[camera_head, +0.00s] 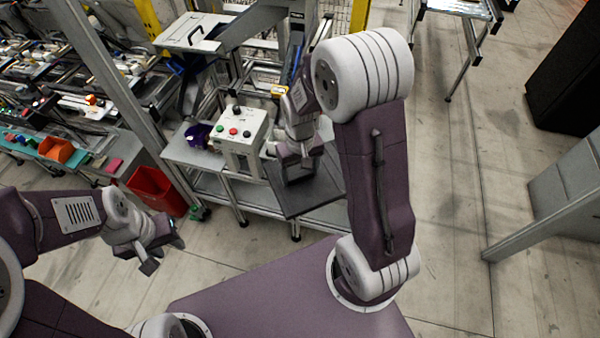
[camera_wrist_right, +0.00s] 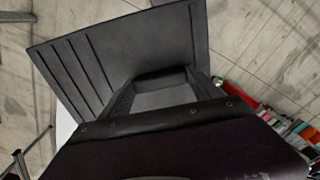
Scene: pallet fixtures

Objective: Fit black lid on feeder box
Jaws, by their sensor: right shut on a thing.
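The black lid (camera_head: 317,195) is a flat dark panel in the head view, over the right part of the workbench. In the right wrist view the lid (camera_wrist_right: 100,65) fills the upper left, with raised ribs along one side. My right gripper (camera_head: 298,165) is shut on the lid, and its fingers (camera_wrist_right: 160,82) lie against the panel. Whether the lid touches the bench or is held above it I cannot tell. My left gripper (camera_head: 163,256) is open and empty, over bare floor at the left. I cannot clearly make out the feeder box.
A white control box (camera_head: 240,140) with coloured buttons stands on the bench (camera_head: 185,152), just left of the lid. A purple bin (camera_head: 198,134) sits left of it. A metal post (camera_head: 120,85) rises beside the bench.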

